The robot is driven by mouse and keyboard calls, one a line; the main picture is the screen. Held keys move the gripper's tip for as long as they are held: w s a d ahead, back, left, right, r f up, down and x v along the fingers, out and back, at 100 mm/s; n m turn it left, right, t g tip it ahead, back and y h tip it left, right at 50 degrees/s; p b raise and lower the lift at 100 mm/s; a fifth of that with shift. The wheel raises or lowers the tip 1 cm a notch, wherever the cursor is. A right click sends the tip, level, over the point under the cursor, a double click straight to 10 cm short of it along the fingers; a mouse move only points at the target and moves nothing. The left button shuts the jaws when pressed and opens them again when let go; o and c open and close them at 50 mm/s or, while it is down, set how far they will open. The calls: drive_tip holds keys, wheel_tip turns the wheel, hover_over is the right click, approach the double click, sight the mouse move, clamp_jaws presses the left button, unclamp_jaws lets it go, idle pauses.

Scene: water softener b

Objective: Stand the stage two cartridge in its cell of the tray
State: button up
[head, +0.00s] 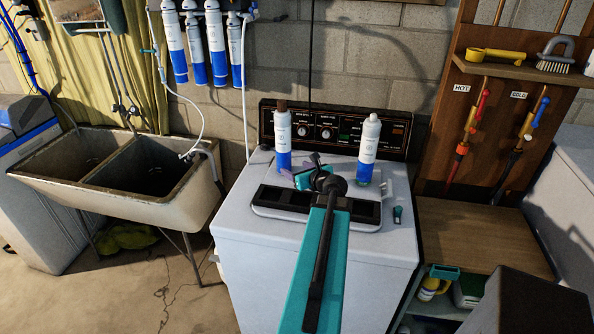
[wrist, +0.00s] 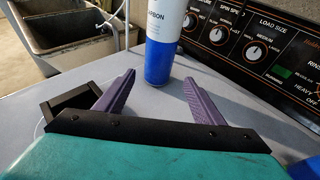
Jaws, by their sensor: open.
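Two white cartridges with blue lower parts stand upright on the washer. The left one, with a dark top (head: 283,140), is at the back left. The right one, with a pale top (head: 368,150), is at the back right. My gripper (head: 292,176) is low over the washer, open and empty. In the wrist view its purple fingers (wrist: 159,78) point at a cartridge (wrist: 165,35) whose label reads partly "RBON"; it stands just beyond the fingertips. No stage number is legible. The dark tray (head: 285,198) lies under and in front of my gripper, partly hidden by my arm.
The washer's control panel (head: 335,132) rises behind the cartridges. A small black box-like part (wrist: 75,108) is beside my left finger in the wrist view. A small dark-teal item (head: 398,215) lies right of the tray. The washer's front top is clear.

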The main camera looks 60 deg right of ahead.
sight(287, 148)
drive_tip(key=shift+w+f, duration=0.1)
drive_tip(key=shift+w, duration=0.15)
drive_tip(key=shift+b+x, duration=0.8)
drive_tip(key=shift+x, duration=3.35)
drive_tip(key=shift+c, duration=0.3)
drive_tip(key=c, duration=1)
drive_tip(key=shift+s+r+p, duration=0.1)
drive_tip(key=shift+r+p, duration=3.1)
drive_tip(key=shift+r, duration=0.65)
